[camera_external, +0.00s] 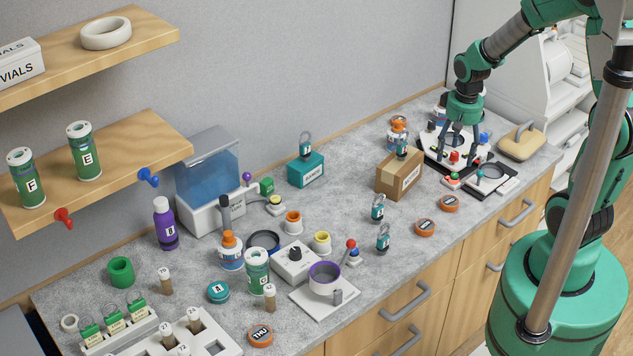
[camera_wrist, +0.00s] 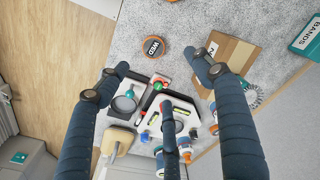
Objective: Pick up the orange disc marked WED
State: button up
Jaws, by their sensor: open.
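The orange disc marked WED (camera_wrist: 154,46) lies flat on the grey counter in the wrist view, with a dark face and its letters sideways. Of two orange discs near the front edge in the external view, it seems to be the one closer to the black-and-white devices (camera_external: 449,204). The other disc (camera_external: 425,228) lies just to its left. My gripper (camera_external: 460,152) is open and empty above the devices at the right end of the counter. In the wrist view my gripper (camera_wrist: 157,80) has its fingers spread, with the WED disc beyond the fingertips, not between them.
A cardboard box (camera_external: 400,175) stands behind the two discs; it also shows in the wrist view (camera_wrist: 232,52). Small devices with knobs (camera_external: 490,178) stand below my fingers. Padlock-like teal tags (camera_external: 378,209) stand left of the discs.

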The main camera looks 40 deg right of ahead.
send_over(450, 200)
notch_tip(450, 200, down, 5)
jog(key=shift+s+m+g+p, duration=0.1)
jog(key=shift+m+g+p, duration=0.3)
jog(key=shift+f+b, duration=0.3)
jog(key=shift+f, duration=3.95)
jog(key=shift+a+f, duration=0.1)
jog(key=shift+f, duration=2.5)
jog(key=c, duration=1.2)
